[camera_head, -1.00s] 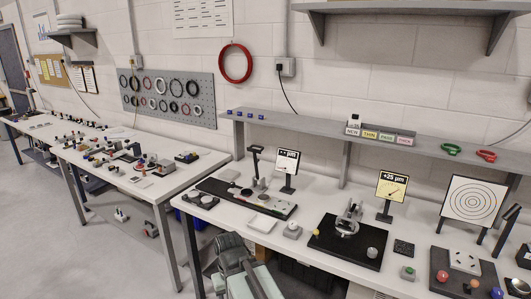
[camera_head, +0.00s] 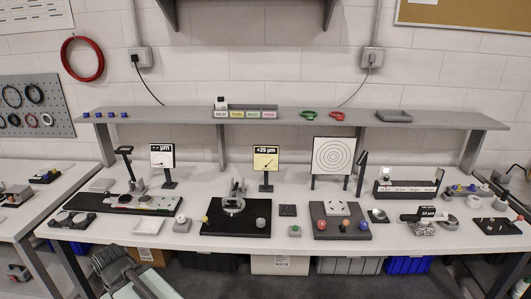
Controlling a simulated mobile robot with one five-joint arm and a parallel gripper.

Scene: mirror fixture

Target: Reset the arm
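Part of my grey arm (camera_head: 118,270) shows at the bottom left, in front of the workbench's near edge. It looks folded low and close to my body. The picture cuts off its lower part. I cannot make out my gripper's two fingertips, or whether anything is between them. The arm appears apart from the things on the bench.
The white workbench (camera_head: 275,252) spans the view. It bears a black mirror fixture (camera_head: 215,222), a gauge card reading +25 µm (camera_head: 265,158), a ringed target (camera_head: 334,155) and a red-knobbed plate (camera_head: 345,234). A grey shelf (camera_head: 190,118) runs above. Bins (camera_head: 280,264) stand below.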

